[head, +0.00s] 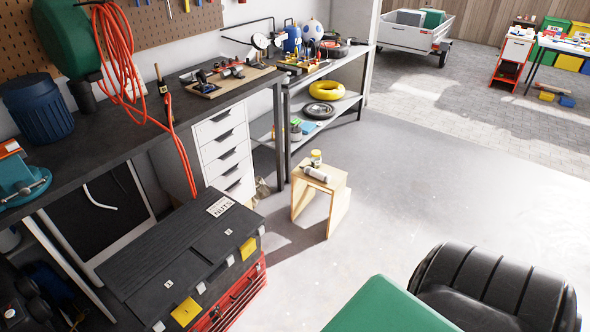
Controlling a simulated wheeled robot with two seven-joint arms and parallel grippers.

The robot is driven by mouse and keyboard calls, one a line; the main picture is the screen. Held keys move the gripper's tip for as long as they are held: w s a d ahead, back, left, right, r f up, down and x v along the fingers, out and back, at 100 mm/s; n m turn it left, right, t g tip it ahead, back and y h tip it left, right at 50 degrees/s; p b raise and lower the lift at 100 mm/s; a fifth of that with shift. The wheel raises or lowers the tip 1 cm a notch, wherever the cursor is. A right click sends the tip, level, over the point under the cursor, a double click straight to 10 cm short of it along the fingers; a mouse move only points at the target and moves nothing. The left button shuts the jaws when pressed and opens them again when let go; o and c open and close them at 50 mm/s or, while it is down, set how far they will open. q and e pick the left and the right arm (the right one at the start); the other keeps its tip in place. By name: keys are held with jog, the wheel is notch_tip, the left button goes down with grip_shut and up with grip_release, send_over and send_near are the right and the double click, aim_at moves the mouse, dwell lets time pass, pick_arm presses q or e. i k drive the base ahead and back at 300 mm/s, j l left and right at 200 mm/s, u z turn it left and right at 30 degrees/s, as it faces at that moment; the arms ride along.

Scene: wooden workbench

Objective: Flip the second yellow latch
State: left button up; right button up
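A toolbox with a dark lid (160,258) and a red drawer base (236,300) stands at the lower left, beside the workbench. Two yellow latches are on its front side, along the lid's edge. The near yellow latch (186,312) is close to the bottom of the picture and looks larger. The far yellow latch (248,248) is near the toolbox's far end. I cannot tell for sure whether either latch is flipped. The lid looks closed. Neither my left nor my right gripper is in view.
The dark workbench (110,150) runs along the left, with an orange hose (122,70) hanging over its edge. A small wooden stool (322,190) holding a can and a jar stands beyond the toolbox. Bare grey floor (420,200) lies right of it. A green-and-black object (490,285) fills the lower right.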

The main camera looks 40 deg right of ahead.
aim_at(246, 250)
jog(key=z, duration=1)
